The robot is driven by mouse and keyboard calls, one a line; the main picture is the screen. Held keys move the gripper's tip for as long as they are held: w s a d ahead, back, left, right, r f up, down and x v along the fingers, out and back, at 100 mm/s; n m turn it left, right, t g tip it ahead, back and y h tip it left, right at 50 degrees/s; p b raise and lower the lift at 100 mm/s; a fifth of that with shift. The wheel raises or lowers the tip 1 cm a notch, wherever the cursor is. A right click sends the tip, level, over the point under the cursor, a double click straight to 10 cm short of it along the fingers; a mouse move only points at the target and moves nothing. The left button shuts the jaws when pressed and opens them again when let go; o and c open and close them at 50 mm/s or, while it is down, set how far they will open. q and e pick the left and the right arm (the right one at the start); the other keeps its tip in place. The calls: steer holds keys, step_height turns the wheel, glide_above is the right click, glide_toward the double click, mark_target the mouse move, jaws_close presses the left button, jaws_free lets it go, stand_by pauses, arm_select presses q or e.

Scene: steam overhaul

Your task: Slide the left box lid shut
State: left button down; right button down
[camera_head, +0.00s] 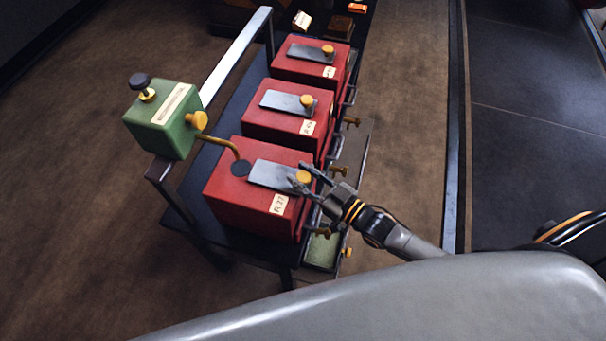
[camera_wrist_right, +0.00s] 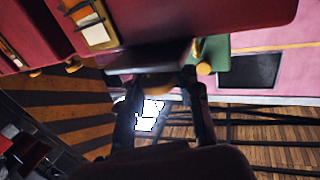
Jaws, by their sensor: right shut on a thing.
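Three red boxes stand in a row, each with a grey lid plate and a yellow knob on top. The nearest red box (camera_head: 232,202) has its lid (camera_head: 266,173) lying to the right of a dark round opening (camera_head: 240,168), which is uncovered. My right gripper (camera_head: 304,178) is shut on the yellow knob (camera_head: 302,176) at the right end of this lid. The right wrist view shows the knob (camera_wrist_right: 158,83) between the fingers, under the dark lid edge (camera_wrist_right: 150,57). My left gripper is not in view.
A green oil box (camera_head: 165,120) stands at the left, its curved brass pipe (camera_head: 222,142) ending over the opening. The middle box (camera_head: 265,125) and far box (camera_head: 290,65) stand behind. Yellow taps (camera_head: 340,171) stick out along the right side. The brown floor (camera_head: 410,120) is clear.

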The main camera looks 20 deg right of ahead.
mark_target(277, 176)
steer(key=w+a, duration=0.1)
steer(key=a, duration=0.1)
steer(key=w+a, duration=0.1)
steer(key=w+a+b, duration=0.1)
steer(key=a, duration=0.1)
steer(key=shift+w+a, duration=0.35)
steer(key=shift+w, duration=0.05)
steer(key=c, duration=0.9)
jaws_free()
steer(key=shift+s, duration=0.1)
steer(key=v, duration=1.2)
